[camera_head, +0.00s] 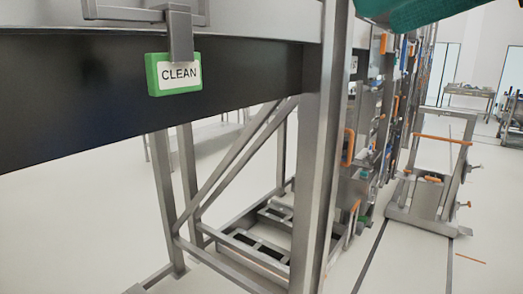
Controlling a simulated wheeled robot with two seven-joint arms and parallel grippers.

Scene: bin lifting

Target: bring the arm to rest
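Neither of my grippers nor my arms can be made out in the head view. A teal piece (425,12) cuts into the top right edge; most of it is outside the picture, and I cannot tell what it is. A green-framed sign reading CLEAN (178,74) hangs from a grey metal bracket (179,34) on the rack at the upper left.
A large steel rack with a dark panel (80,95) and a thick upright post (319,150) fills the left and middle. Shelving with orange handles (375,120) stands behind it. A metal cart (435,185) stands at the right. Pale floor (415,265) is open at lower right.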

